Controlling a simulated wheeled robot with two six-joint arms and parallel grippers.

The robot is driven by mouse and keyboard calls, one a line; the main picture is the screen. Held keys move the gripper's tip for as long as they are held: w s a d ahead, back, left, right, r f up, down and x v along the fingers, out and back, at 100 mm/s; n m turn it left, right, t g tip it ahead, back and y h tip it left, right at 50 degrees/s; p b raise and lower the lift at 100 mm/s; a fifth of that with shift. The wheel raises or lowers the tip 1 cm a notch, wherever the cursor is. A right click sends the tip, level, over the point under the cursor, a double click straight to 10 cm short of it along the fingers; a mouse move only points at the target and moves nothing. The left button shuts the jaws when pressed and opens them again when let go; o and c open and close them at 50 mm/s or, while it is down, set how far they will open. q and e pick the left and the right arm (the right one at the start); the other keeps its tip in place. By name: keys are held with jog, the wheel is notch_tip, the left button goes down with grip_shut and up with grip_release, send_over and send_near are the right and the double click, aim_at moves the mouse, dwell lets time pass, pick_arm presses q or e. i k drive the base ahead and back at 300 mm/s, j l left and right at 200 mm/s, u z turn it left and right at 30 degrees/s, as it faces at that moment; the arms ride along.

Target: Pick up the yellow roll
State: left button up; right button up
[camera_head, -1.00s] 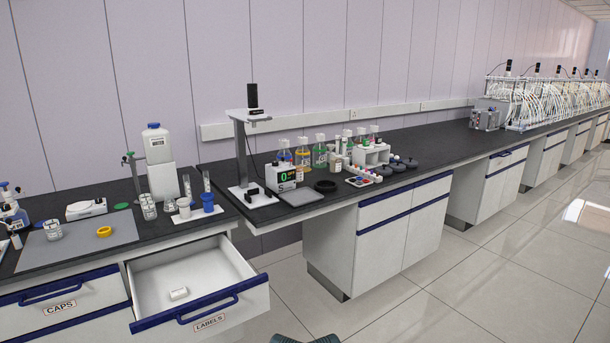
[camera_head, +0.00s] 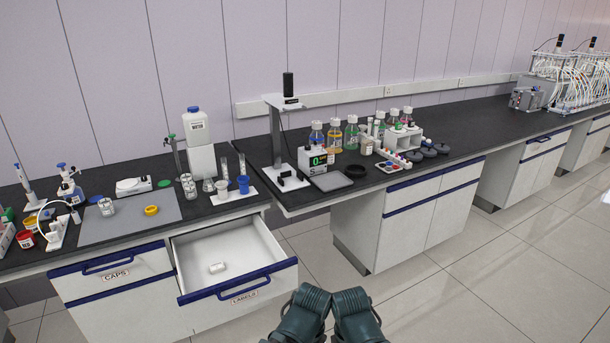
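The yellow roll (camera_head: 151,210) is a small ring lying on the grey mat (camera_head: 110,232) on the left bench. It is near the right part of the mat, with nothing touching it. Dark teal parts of my two arms show side by side at the bottom centre, in front of the bench and well away from the roll. No gripper fingers can be made out on them.
Below the bench, the LABELS drawer (camera_head: 246,295) is open, with a small white object (camera_head: 217,267) inside. The CAPS drawer (camera_head: 115,276) is shut. Pipettes, a red-lidded jar (camera_head: 25,239), vials and a white bottle (camera_head: 197,131) surround the mat. Floor at right is clear.

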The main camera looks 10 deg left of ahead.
aim_at(150, 211)
jog(key=u, duration=1.25)
jog(key=i+j+z, duration=0.15)
jog(key=i, duration=0.3)
jog(key=i+j+z, duration=0.15)
jog(key=i, duration=0.3)
jog(key=i+j+z, duration=0.2)
jog(key=i, duration=0.25)
jog(key=i+j+z, duration=0.15)
jog(key=i, duration=0.3)
jog(key=j, duration=0.1)
